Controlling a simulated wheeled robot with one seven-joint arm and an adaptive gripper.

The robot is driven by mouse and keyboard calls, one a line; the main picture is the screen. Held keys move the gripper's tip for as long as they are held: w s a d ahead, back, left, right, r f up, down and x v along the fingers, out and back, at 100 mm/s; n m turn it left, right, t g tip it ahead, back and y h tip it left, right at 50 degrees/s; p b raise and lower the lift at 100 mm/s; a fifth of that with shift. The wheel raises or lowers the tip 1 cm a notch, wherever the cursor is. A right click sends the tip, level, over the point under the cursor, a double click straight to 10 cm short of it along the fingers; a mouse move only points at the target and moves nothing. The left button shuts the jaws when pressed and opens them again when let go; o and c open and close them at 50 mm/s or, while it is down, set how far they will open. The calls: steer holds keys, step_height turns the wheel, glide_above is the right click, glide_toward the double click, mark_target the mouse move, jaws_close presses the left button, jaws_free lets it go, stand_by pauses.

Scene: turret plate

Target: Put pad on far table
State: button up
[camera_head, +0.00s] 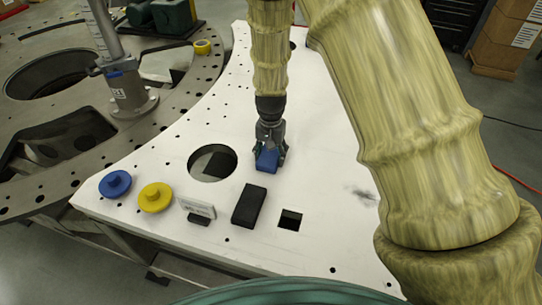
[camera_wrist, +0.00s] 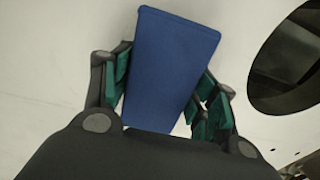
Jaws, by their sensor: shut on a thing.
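A blue rectangular pad (camera_head: 267,161) is between the fingers of my gripper (camera_head: 269,148), low over the white plate (camera_head: 317,158). Whether it touches the plate I cannot tell. In the wrist view, the blue pad (camera_wrist: 172,58) is gripped slightly tilted between the green-lined fingers of my gripper (camera_wrist: 163,88), with its lower end hidden behind the gripper body. My gripper is shut on it. I cannot tell for certain which surface is the far table; a round grey plate with holes (camera_head: 186,83) stands to the left.
On the white plate are a blue knob (camera_head: 116,184), a yellow knob (camera_head: 155,197), a small label stand (camera_head: 197,208) and a black block (camera_head: 249,205). The plate has a round hole and a square hole.

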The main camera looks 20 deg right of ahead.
mark_target(271, 152)
steer(key=shift+f, duration=0.15)
steer(key=o, duration=1.2)
steer(key=shift+r+b, duration=1.7)
steer(key=shift+r, duration=4.45)
